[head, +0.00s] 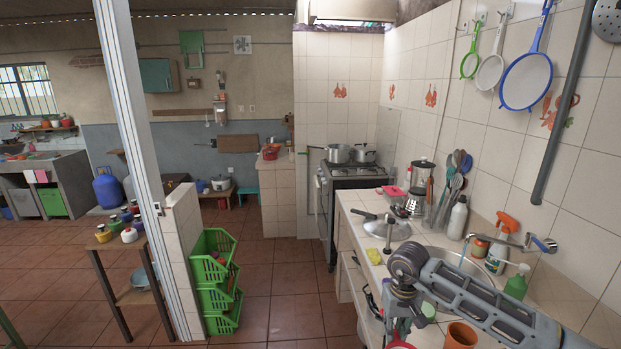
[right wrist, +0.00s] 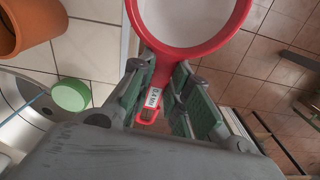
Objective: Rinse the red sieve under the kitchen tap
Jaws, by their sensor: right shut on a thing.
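The red sieve (right wrist: 188,50) fills the top of the right wrist view, with its red handle between the green-padded fingers of my right gripper (right wrist: 160,95). The gripper is shut on that handle. In the head view only a bit of the sieve's red rim (head: 400,345) shows at the bottom edge, below the right gripper (head: 396,322). The kitchen tap (head: 528,243) sticks out from the tiled wall, with a thin bluish stream below its spout. The round metal sink (head: 497,281) lies under it, partly hidden by my right arm. My left gripper is out of view.
A terracotta pot (head: 461,336) stands near the counter's front; it also shows in the wrist view (right wrist: 22,25). A green bottle (head: 516,285), an orange-topped spray bottle (head: 497,250), a pan lid (head: 388,229) and a yellow sponge (head: 374,256) surround the sink.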

